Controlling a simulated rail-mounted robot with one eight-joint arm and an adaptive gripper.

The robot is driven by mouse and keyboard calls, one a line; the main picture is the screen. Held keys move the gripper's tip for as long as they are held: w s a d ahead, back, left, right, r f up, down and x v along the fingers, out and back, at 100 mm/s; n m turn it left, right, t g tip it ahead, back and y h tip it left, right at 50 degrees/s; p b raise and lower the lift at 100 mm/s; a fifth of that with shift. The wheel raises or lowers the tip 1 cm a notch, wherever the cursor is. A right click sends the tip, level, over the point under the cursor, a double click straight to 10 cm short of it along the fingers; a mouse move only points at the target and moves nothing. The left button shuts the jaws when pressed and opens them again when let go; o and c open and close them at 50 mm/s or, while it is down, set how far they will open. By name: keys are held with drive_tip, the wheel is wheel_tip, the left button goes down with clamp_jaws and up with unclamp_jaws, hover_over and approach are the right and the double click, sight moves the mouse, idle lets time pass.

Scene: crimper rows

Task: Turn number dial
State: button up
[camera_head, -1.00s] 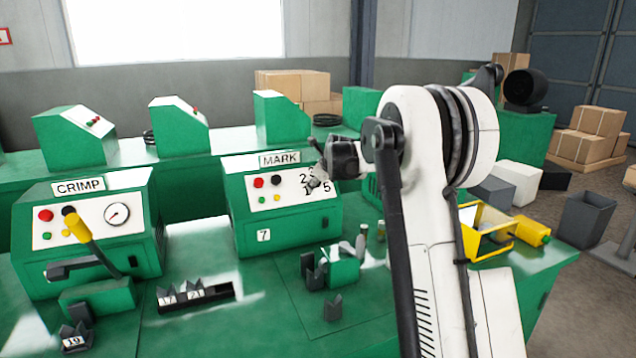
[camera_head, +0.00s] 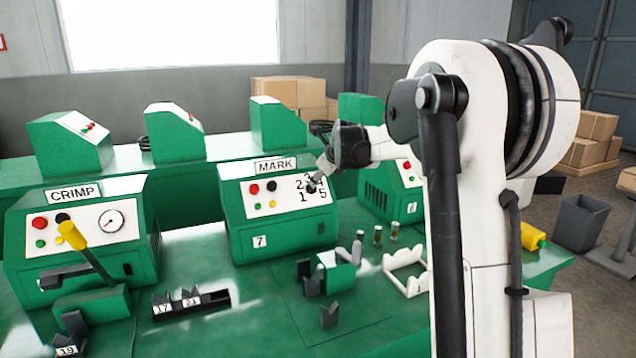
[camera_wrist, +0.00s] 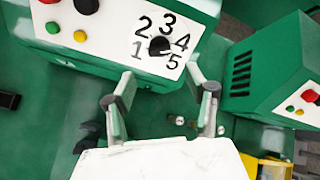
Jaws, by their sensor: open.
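The green MARK machine (camera_head: 285,228) stands mid-table with a white panel. Its black number dial (camera_wrist: 159,46) sits among the printed numbers 1 to 5 and shows clearly in the wrist view. I cannot tell for sure which number it points at. In the head view the dial (camera_head: 311,188) is partly hidden by my gripper. My gripper (camera_wrist: 161,77) is open and empty. In the wrist view its two fingers stand apart, left and right, below the dial in the picture. In the head view my gripper (camera_head: 321,172) is close to the panel; contact cannot be told.
Red, black, green and yellow buttons sit left of the dial. The CRIMP machine (camera_head: 82,240) with a yellow-tipped lever stands left, another green machine (camera_head: 388,190) right. A black rack (camera_head: 190,302), a green fixture (camera_head: 335,274) and a white stand (camera_head: 405,272) are in front.

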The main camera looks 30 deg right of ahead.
drive_tip(key=shift+v, duration=1.1)
drive_tip(key=s+a+r+n+g, duration=0.1)
drive_tip(key=s+a+r+n, duration=0.2)
drive_tip(key=s+a+n, duration=1.45)
drive_tip(key=s+a+f+n, duration=0.2)
drive_tip(key=s+f+n, duration=0.1)
drive_tip(key=s, duration=0.6)
drive_tip(key=s+a+f+n, duration=0.3)
drive_tip(key=s+n, duration=0.3)
drive_tip(key=s, duration=0.4)
drive_tip(key=s+a+f+n+g+y, duration=0.1)
drive_tip(key=s+a+f+n, duration=0.2)
drive_tip(key=s, duration=0.6)
wheel_tip(320, 180, down, 2)
drive_tip(key=shift+s+f+n, duration=0.1)
drive_tip(key=shift+s+n, duration=0.05)
drive_tip(key=shift+n, duration=0.6)
drive_tip(key=shift+a, duration=0.1)
